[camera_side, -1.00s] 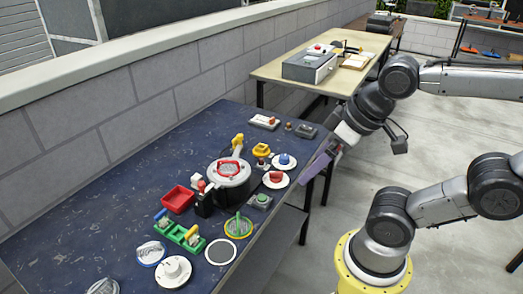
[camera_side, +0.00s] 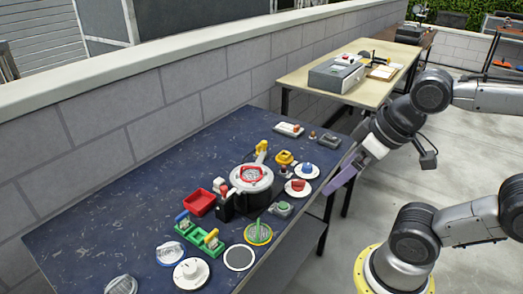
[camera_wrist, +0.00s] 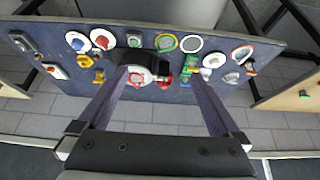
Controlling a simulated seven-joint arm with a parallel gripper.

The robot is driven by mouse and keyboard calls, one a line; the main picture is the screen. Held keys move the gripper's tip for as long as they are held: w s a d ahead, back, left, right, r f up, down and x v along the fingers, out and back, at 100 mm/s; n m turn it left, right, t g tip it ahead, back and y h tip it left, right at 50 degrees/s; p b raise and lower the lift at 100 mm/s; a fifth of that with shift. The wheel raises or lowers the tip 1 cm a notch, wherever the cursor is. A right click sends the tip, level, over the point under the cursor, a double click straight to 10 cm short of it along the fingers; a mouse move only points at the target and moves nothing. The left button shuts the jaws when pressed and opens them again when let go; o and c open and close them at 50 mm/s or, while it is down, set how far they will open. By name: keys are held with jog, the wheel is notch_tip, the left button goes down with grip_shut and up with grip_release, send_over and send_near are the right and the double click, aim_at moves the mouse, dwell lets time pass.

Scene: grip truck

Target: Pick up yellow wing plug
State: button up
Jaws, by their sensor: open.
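A small yellow winged piece, which looks like the yellow wing plug (camera_side: 210,236), stands at the right end of a green holder (camera_side: 200,245) on the blue table. A blue winged piece (camera_side: 182,217) stands at the holder's other end. The green holder also shows in the wrist view (camera_wrist: 187,69), where the yellow piece is too small to make out surely. My gripper (camera_side: 341,180) is off the table's right edge, well apart from the holder. In the wrist view, my gripper (camera_wrist: 162,85) is open, its two long fingers wide apart with nothing held between them.
A pot with a red-handled lid (camera_side: 251,184), a red tray (camera_side: 199,203) and a yellow block (camera_side: 284,157) crowd the blue table (camera_side: 110,225). Several round discs lie along its near edge. The table's left part is bare. A grey wall (camera_side: 150,125) runs behind.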

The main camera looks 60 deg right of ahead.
jog(key=c, duration=0.5)
